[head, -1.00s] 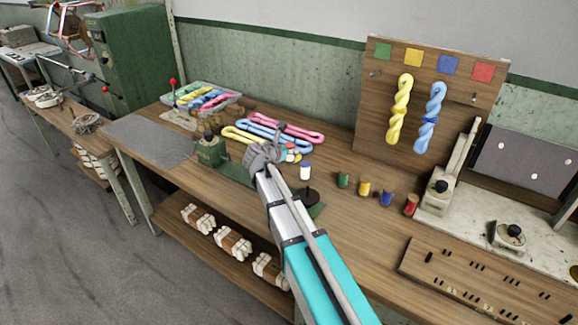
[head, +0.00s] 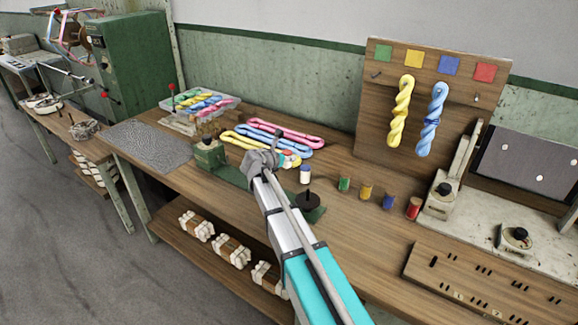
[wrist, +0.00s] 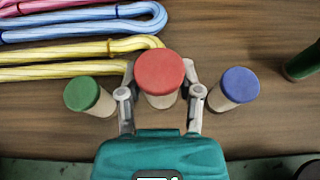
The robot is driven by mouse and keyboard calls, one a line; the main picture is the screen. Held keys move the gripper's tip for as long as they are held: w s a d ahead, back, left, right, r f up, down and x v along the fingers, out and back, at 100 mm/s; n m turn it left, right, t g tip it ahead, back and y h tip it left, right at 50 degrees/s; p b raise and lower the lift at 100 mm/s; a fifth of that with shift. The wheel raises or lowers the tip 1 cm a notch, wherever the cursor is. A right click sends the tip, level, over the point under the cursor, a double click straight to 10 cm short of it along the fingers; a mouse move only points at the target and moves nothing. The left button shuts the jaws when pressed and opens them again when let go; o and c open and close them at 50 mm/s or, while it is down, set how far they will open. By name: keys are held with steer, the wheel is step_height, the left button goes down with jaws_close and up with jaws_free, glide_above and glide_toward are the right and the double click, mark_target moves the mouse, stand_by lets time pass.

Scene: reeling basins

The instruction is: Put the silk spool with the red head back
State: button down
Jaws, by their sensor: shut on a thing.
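The silk spool with the red head (wrist: 160,72) stands upright between my two fingers in the wrist view, its pale body below the red top. My gripper (wrist: 160,90) is shut on it, one finger on each side. Its red head looks larger than the neighbouring heads; I cannot tell whether its base touches the table. A green-headed spool (wrist: 88,96) is to the left and a blue-headed spool (wrist: 234,88) to the right, just outside the fingers. In the head view my gripper (head: 265,160) is over the bench, largely hiding the held spool.
Yellow, blue and pink skeins (head: 275,132) lie just behind the gripper. A green reeling device (head: 208,153) and a dark disc (head: 308,200) flank the arm. Several coloured spools (head: 366,191) stand to the right, before the peg board (head: 375,120). Bare wood lies between.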

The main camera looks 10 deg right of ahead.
mark_target(286, 163)
steer(key=shift+w+f+b, duration=0.1)
steer(key=shift+f+b, duration=1.25)
steer(key=shift+f, duration=0.3)
steer(key=shift+f, duration=0.1)
steer(key=shift+c, duration=1.3)
jaws_free()
steer(key=shift+r, duration=0.25)
steer(key=p+v, duration=0.4)
steer(key=v, duration=0.8)
steer(key=shift+p, duration=0.3)
steer(key=shift+f, duration=0.1)
